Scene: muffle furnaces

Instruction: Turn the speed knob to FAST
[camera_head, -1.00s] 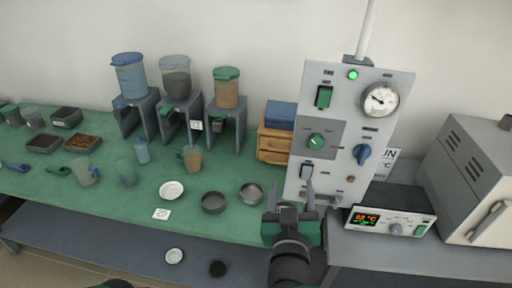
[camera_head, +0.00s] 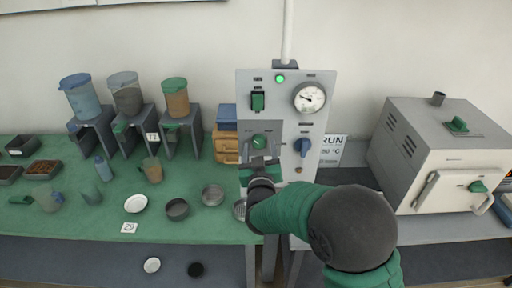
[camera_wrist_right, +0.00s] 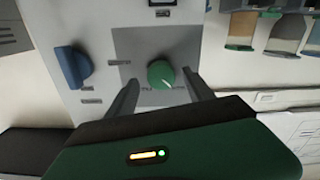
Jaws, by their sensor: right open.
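The green round knob (camera_head: 260,142) sits on a darker grey plate on the upright control panel (camera_head: 284,92). It also shows in the right wrist view (camera_wrist_right: 161,74), where its white mark points to the lower right; the scale lettering is too small to read. My right gripper (camera_head: 259,160) is open just in front of and below the knob in the head view. My left gripper is not in view.
A blue knob (camera_head: 303,146) and a round gauge (camera_head: 309,97) are on the panel's right side. A green switch (camera_head: 258,102) is above the knob. Wooden drawers (camera_head: 226,147) stand close left, a furnace (camera_head: 440,155) at right. Dishes lie on the green bench (camera_head: 95,228).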

